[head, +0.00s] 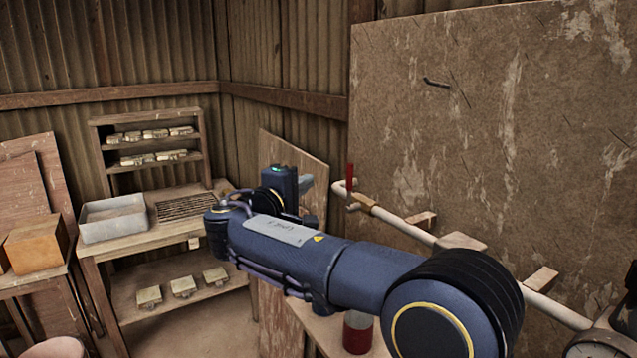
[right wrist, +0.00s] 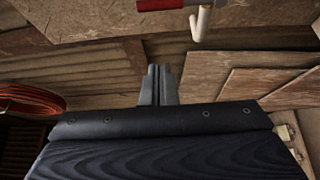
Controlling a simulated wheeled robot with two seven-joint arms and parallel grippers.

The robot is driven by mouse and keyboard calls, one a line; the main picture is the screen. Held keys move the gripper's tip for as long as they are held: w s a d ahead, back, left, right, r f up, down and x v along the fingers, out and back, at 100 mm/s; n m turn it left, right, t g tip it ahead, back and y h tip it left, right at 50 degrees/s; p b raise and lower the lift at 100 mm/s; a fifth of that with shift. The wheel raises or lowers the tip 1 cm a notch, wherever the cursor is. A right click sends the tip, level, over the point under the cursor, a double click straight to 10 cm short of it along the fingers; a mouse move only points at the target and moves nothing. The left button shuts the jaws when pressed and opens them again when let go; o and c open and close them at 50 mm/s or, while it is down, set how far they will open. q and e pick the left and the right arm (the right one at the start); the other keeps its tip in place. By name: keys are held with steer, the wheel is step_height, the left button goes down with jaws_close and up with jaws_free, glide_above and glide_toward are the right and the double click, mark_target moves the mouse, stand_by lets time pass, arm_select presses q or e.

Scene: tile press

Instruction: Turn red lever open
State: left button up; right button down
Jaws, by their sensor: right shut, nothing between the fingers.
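The red lever (head: 350,178) stands upright on a white pipe (head: 395,219) that runs along the board on the right in the head view. In the right wrist view the lever (right wrist: 178,5) shows at the top edge, with the bent white pipe end (right wrist: 201,22) beside it. My right gripper (head: 306,183) is to the left of the lever in the head view, apart from it. In the right wrist view its fingers (right wrist: 157,84) are together with nothing between them. My left gripper is not in view.
A large worn board (head: 470,120) stands behind the pipe. A pressure gauge (head: 597,348) sits at the lower right. A red container (head: 357,332) stands below my right arm. A workbench with a grey tray (head: 112,222) is at the left. A red coiled hose (right wrist: 30,99) shows in the wrist view.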

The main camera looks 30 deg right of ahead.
steer(key=w+d+p, duration=0.1)
steer(key=d+p, duration=0.2)
steer(key=d, duration=0.5)
steer(key=shift+d+f, duration=0.15)
